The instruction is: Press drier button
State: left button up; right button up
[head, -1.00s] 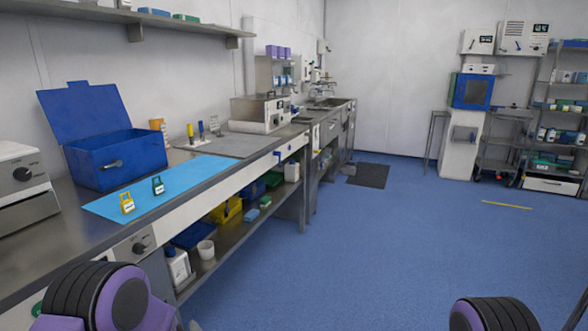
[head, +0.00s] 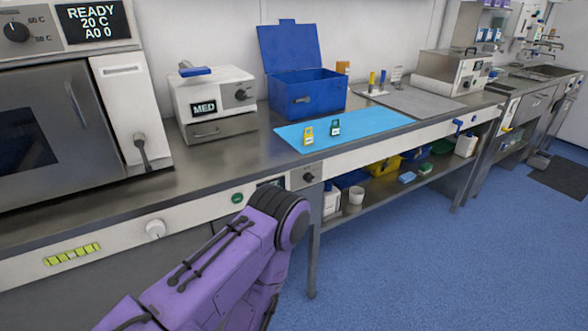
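No part is labelled as a drier, so I cannot tell which machine it is. A small round green button (head: 237,198) sits on the white front panel under the counter, just behind my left arm. A white box machine (head: 215,95) with a "MED" display and a dark knob stands on the counter. Left of it is a larger machine (head: 75,60) with a dark window, a side lever and a display reading "READY 20 C A0 0". My purple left arm comes in from the lower left, with neither gripper in view.
A blue open-lidded box (head: 305,95) stands behind a light blue mat (head: 375,128) holding a yellow tag (head: 308,136) and a green tag (head: 335,127).

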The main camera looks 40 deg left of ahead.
aim_at(237, 197)
jog(key=u, duration=1.1)
jog(key=k, duration=0.45)
jog(key=u, duration=0.1)
